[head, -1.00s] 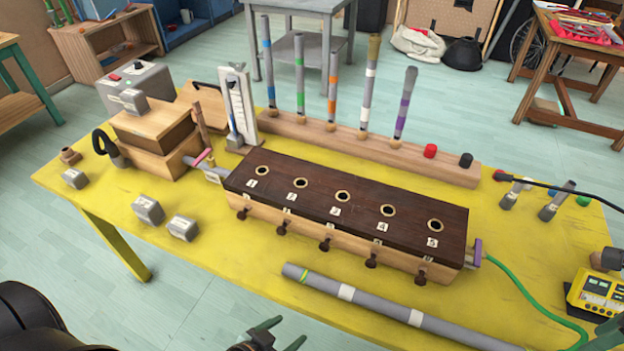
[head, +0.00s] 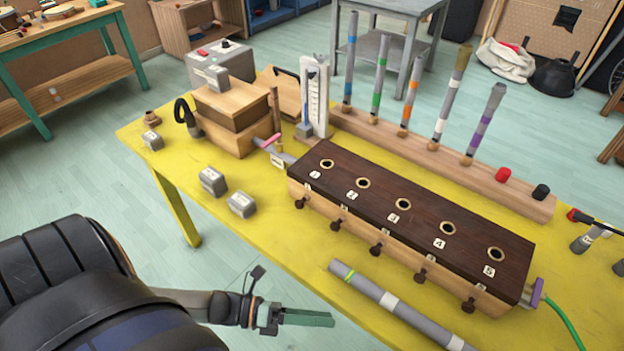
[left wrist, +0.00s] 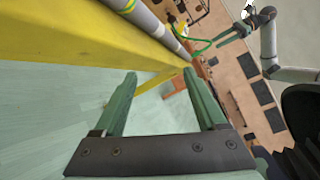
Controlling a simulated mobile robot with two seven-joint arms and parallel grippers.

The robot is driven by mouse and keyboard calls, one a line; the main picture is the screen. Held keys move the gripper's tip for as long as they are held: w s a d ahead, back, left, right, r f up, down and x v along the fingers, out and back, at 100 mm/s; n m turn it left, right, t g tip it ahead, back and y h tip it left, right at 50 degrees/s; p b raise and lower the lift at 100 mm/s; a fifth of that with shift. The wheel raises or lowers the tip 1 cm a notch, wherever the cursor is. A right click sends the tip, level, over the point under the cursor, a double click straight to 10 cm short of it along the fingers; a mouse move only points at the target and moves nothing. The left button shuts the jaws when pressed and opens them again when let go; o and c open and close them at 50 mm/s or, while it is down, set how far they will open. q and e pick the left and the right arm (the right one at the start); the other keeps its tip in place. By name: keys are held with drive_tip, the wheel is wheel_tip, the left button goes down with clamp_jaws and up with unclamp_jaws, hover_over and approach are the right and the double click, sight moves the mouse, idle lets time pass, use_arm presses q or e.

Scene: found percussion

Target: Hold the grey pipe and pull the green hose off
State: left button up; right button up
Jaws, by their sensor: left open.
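A long grey pipe (head: 402,309) with white bands and a green ring lies along the front of the yellow table; its right end is out of the head view. It also shows in the left wrist view (left wrist: 150,22). The green hose (head: 566,326) runs from the purple clip at the wooden box's right end out of the head view. In the left wrist view a green hose (left wrist: 199,47) curves near the pipe's far end; whether they join is unclear. My left gripper (head: 331,320) is open and empty beside the table's front edge. My right gripper (left wrist: 226,34) is small in the wrist view, near the hose.
A wooden box (head: 410,218) with several holes and pegs stands behind the pipe. Several grey weights (head: 241,204) lie on the table's left part. A rack (head: 430,160) of upright tubes stands at the back. The yellow table edge (head: 270,285) is beside my left gripper.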

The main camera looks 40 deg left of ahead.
sight(350, 273)
use_arm(q)
drive_tip(key=d+r+m+g+h, duration=0.1)
drive_tip(key=d+r+m+h, duration=0.2)
drive_tip(key=r+m, duration=0.1)
drive_tip(key=w+a+m+g, duration=0.2)
drive_tip(key=m, duration=0.1)
drive_tip(key=w+a+r+m+g, duration=0.1)
drive_tip(key=w+a+m, duration=0.1)
drive_tip(key=w+m, duration=0.1)
drive_tip(key=w+a+m+g, duration=0.2)
drive_tip(key=m, duration=0.2)
drive_tip(key=shift+w+r+g, duration=0.25)
drive_tip(key=shift+w+g, duration=0.05)
drive_tip(key=w+a+m+g+y, duration=0.1)
drive_tip(key=a, duration=0.1)
drive_tip(key=w+a+m+g+y, duration=0.1)
drive_tip(key=a+m, duration=0.1)
drive_tip(key=a, duration=0.1)
drive_tip(key=w+a+m+g+y, duration=0.1)
drive_tip(key=w+a+m, duration=0.1)
drive_tip(key=shift+a+r, duration=0.3)
drive_tip(key=shift+y, duration=0.3)
drive_tip(key=x, duration=1.2)
drive_tip(key=shift+d, duration=0.15)
clamp_jaws()
